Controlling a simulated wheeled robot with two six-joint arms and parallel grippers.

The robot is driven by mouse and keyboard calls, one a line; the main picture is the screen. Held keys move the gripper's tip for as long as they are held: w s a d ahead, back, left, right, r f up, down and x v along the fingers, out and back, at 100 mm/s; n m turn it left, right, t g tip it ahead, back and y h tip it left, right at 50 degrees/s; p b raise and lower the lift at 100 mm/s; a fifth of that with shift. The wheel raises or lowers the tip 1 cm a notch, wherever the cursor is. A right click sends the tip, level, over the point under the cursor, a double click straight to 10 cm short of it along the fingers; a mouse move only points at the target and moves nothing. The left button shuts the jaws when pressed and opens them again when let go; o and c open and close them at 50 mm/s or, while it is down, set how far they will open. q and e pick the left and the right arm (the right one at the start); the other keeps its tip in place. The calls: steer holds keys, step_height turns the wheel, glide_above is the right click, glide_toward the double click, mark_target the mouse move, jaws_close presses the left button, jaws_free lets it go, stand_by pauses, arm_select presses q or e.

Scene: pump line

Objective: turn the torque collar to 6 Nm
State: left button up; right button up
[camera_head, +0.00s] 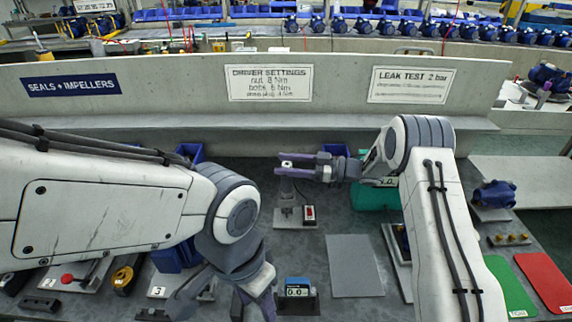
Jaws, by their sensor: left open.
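My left gripper (222,302) is at the bottom of the head view, its fingers spread apart with nothing seen between them. My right gripper (284,164) points left above a small grey stand (291,217). A small pale piece shows between its fingertips, with a dark upright part below; I cannot tell whether the fingers grip it. This may be the driver with the torque collar, but no collar scale can be read. A blue device (297,288) with a display reading about 0.0 stands just right of my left gripper.
A grey mat (354,265) lies clear in the middle. Blue bins (178,256), a red-knobbed fixture (68,279) and a black-yellow tool (124,277) are at left. A blue pump (494,194), green mat (510,287) and red mat (545,283) are at right. A driver settings sign (269,83) hangs behind.

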steer(key=s+d+b, duration=0.1)
steer(key=d+b, duration=0.1)
steer(key=d, duration=0.8)
steer(key=shift+s+d, duration=0.2)
steer(key=shift+s, duration=0.05)
